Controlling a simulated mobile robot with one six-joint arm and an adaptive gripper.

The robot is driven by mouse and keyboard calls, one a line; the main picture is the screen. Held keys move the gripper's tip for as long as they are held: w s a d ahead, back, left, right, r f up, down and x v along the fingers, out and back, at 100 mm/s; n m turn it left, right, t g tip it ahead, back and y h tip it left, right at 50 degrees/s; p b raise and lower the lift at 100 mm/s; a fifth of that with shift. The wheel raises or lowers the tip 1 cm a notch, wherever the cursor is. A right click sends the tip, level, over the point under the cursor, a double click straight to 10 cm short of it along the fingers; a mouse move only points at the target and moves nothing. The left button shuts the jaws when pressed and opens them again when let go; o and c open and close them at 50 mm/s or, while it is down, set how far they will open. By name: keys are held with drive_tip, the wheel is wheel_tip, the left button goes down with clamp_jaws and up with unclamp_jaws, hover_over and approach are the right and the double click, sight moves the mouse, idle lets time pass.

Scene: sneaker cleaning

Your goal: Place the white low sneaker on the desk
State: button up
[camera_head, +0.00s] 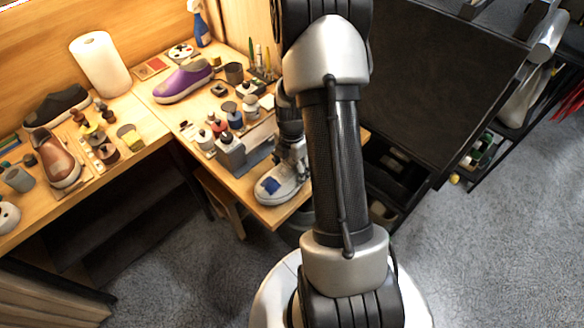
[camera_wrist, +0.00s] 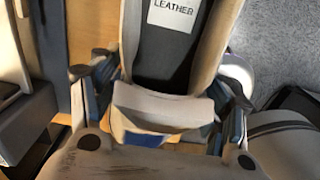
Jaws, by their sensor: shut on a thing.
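The white low sneaker (camera_head: 284,188) has a blue patch near its toe and appears at the front corner of the wooden desk (camera_head: 242,190). I cannot tell whether its sole touches the top. My gripper (camera_head: 295,160) is shut on the sneaker from above, at its heel end; my arm hides part of this. In the wrist view my gripper (camera_wrist: 162,105) has a finger on each side of the sneaker (camera_wrist: 165,108). Its dark insole with a "LEATHER" label shows there.
Several bottles and jars, including a grey bottle (camera_head: 230,150), stand on the desk behind the sneaker. A purple shoe (camera_head: 183,80) lies farther back. A brown shoe (camera_head: 56,158) and a paper roll (camera_head: 102,63) are on the left. Grey carpet (camera_head: 170,285) lies below the desk's front edge.

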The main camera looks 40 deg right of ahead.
drive_tip(key=shift+f, duration=0.15)
drive_tip(key=o, duration=1.3)
wheel_tip(320, 180, up, 12)
drive_tip(key=p, duration=0.4)
drive_tip(key=shift+r, duration=0.2)
drive_tip(key=s+a+r+m+t, duration=0.25)
drive_tip(key=a+r+m, duration=0.35)
drive_tip(key=a+r, duration=0.3)
drive_tip(key=s+a+r+m+t, duration=0.1)
drive_tip(key=s+a+r+m, duration=0.2)
drive_tip(key=a+r+m, duration=0.5)
drive_tip(key=shift+s+a+r+m+t, duration=0.2)
drive_tip(key=shift+s+a+r+m, duration=0.65)
drive_tip(key=shift+s, duration=0.65)
drive_tip(key=shift+s+a+r+m+t, duration=0.15)
drive_tip(key=shift+s+a+r+m, duration=0.7)
drive_tip(key=shift+s, duration=0.6)
drive_tip(key=shift+s+a+r+m+t, duration=0.2)
drive_tip(key=shift+s+a+r+m, duration=0.65)
drive_tip(key=shift+s, duration=0.65)
